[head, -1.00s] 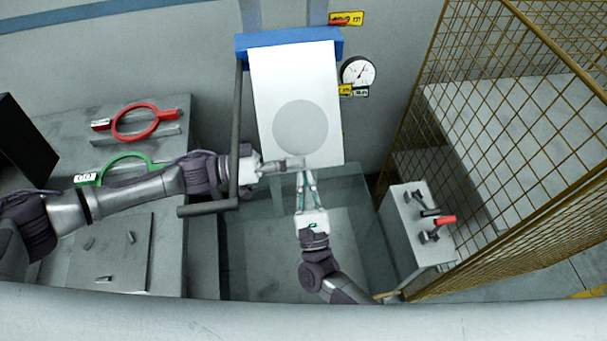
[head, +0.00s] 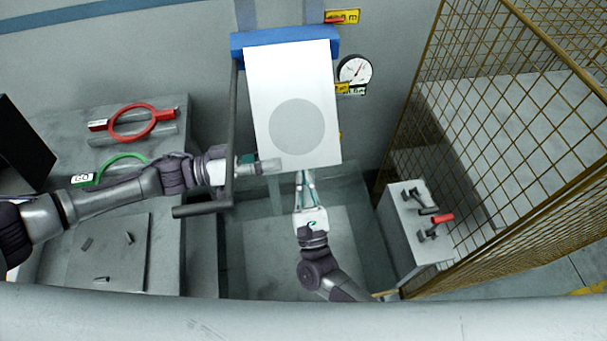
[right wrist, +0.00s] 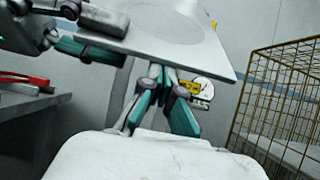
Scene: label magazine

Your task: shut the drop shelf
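The drop shelf seems to be the white panel (head: 290,75) with a grey disc, sloping out below a blue wall housing (head: 236,45). In the right wrist view its underedge crosses the top (right wrist: 220,55). My left gripper (head: 262,165) is at the panel's lower left corner, one finger over its face and one below; in the right wrist view (right wrist: 95,35) the fingers stand apart. My right gripper (head: 305,175) is at the lower edge, fingertips together (right wrist: 160,75); the panel hides whether they touch it.
A dark bar (head: 232,130) runs down left of the panel, beside my left wrist. A gauge (head: 355,69) and a yellow mesh fence (head: 500,130) stand to the right, with a red-handled lever box (head: 405,230).

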